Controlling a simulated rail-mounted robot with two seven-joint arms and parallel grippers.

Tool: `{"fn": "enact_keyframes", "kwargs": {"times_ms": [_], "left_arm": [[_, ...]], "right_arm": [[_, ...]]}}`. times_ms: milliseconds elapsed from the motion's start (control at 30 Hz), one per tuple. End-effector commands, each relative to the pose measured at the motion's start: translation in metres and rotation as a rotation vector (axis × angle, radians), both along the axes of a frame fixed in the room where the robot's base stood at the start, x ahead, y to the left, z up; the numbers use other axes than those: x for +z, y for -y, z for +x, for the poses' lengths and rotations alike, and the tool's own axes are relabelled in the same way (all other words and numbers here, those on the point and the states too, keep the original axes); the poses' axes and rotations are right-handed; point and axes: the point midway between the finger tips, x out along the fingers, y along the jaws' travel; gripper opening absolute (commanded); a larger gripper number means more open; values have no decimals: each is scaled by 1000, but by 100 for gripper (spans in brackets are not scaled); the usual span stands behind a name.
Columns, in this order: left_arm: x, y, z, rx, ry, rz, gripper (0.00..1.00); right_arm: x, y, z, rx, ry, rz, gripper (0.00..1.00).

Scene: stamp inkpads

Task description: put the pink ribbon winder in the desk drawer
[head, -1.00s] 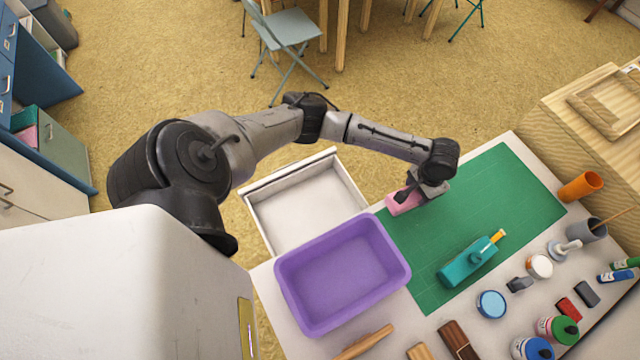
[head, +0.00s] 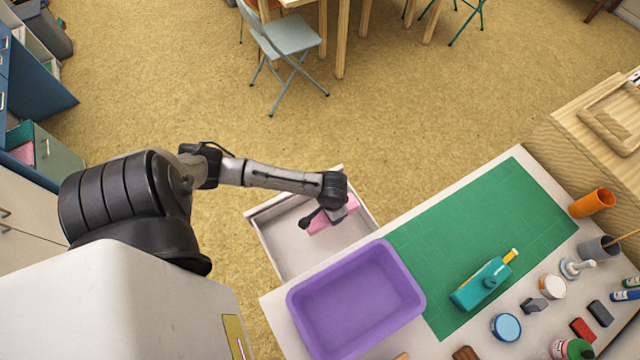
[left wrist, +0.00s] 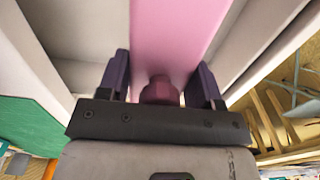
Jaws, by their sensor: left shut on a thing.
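The pink ribbon winder (head: 322,226) is in my left gripper (head: 318,215), over the open desk drawer (head: 285,250) in the head view. In the left wrist view the winder (left wrist: 175,35) runs between the two fingers of my left gripper (left wrist: 162,88), which are shut on it. White drawer walls show on both sides of it. I cannot tell whether the winder touches the drawer floor. My right gripper is not in view.
A purple tub (head: 355,305) stands on the desk beside the drawer. A green mat (head: 480,225) carries a teal tool (head: 482,285). Ink pads, bottles and an orange cup (head: 592,202) crowd the desk's right side. Open floor lies beyond the drawer.

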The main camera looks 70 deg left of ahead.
Motion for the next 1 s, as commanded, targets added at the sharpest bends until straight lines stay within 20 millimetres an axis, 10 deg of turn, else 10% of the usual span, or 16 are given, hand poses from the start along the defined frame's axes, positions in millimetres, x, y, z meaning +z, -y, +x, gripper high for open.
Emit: {"fn": "enact_keyframes", "kwargs": {"times_ms": [700,1000], "left_arm": [[-76,0,-1,0,-2,1,33],[-79,0,0,-1,0,1,33]], "right_arm": [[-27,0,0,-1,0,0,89],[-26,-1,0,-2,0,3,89]]}}
